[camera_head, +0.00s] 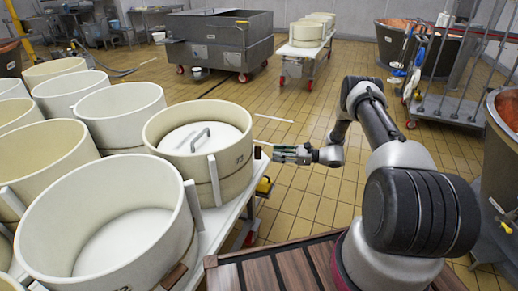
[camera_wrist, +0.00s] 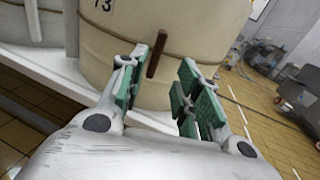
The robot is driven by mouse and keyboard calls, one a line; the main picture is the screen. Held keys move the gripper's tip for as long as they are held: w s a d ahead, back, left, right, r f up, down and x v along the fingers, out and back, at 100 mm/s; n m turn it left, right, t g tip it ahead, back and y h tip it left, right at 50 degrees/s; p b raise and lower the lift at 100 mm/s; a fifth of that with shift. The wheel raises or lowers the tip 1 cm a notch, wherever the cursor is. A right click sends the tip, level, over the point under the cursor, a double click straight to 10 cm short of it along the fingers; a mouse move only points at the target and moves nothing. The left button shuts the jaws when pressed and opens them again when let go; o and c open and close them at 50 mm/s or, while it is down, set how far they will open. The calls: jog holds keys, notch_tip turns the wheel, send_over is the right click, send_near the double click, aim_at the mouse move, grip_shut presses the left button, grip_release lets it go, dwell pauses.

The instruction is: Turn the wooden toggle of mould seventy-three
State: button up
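Mould seventy-three (camera_head: 232,178) is a round cream mould with a lid and a grey handle, standing on the white table's right side. In the wrist view its wall (camera_wrist: 205,30) fills the upper middle, with the number 73 at the top. Its wooden toggle (camera_wrist: 156,55) is a small dark brown bar, slightly tilted from upright, on the mould's wall. My gripper (camera_wrist: 168,78) is open, and the toggle shows in the gap between its green-padded fingers. Whether a finger touches it I cannot tell. In the head view my gripper (camera_head: 285,152) is just right of the mould.
Several other cream moulds crowd the left, including a large open one (camera_head: 110,225) in front. The white table edge (camera_wrist: 60,80) runs below the mould. A grey vat cart (camera_head: 222,55) stands behind.

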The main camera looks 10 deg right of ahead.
aim_at(258, 153)
jog(key=shift+s+r+x, duration=0.1)
jog(key=shift+r+x, duration=0.05)
jog(key=shift+x, duration=1.8)
jog(key=shift+s+r+x, duration=0.1)
jog(key=shift+s+x, duration=0.05)
jog(key=shift+x, duration=1.75)
jog(key=shift+a, duration=0.1)
jog(key=shift+c, duration=0.5)
grip_shut()
